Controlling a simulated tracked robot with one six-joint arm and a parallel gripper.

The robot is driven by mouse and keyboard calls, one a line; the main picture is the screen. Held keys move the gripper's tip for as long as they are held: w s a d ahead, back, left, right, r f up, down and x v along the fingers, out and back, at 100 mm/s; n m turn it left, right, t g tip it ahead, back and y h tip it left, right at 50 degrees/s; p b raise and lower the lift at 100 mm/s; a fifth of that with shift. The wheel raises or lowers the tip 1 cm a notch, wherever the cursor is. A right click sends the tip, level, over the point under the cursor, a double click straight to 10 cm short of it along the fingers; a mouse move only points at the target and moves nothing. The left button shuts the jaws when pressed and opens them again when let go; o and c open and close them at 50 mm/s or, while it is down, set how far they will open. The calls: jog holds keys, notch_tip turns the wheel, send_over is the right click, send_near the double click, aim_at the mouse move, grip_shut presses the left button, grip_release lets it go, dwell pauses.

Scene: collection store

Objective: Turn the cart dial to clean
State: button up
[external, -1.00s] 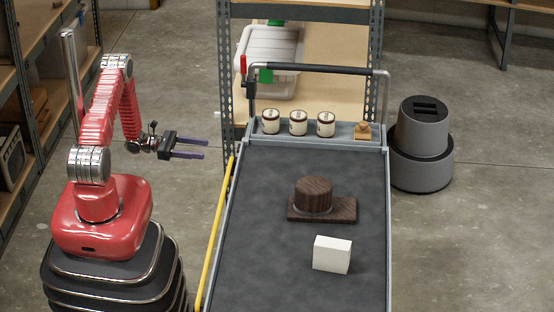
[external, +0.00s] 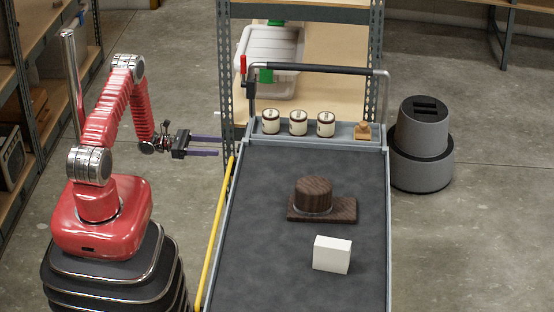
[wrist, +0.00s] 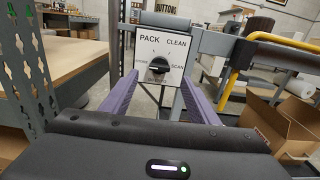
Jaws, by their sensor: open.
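The cart dial (wrist: 159,65) is a dark round knob on a white plate (wrist: 176,47) in the wrist view. PACK, CLEAN and SCAN are readable around it, with a fainter label at left. The knob's exact pointing is too small to tell. My gripper (external: 219,146) is open beside the cart's left side in the external view. In the wrist view its two purple fingers (wrist: 159,82) point towards the plate, one on each side of the knob, with nothing between them. The cart (external: 387,230) has a dark top; the dial is not visible in the external view.
On the cart stand several things: cream jars (external: 298,123), a small wooden stamp-like piece (external: 363,131), a dark wooden hat-shaped block (external: 314,195) and a white box (external: 332,254). A yellow bar (external: 215,232) runs along its left edge. A cardboard box (wrist: 289,122) lies at right.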

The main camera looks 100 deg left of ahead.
jog(key=w, duration=0.8)
jog(key=shift+w, duration=0.2)
jog(key=shift+c, duration=0.6)
jog(key=c, duration=0.9)
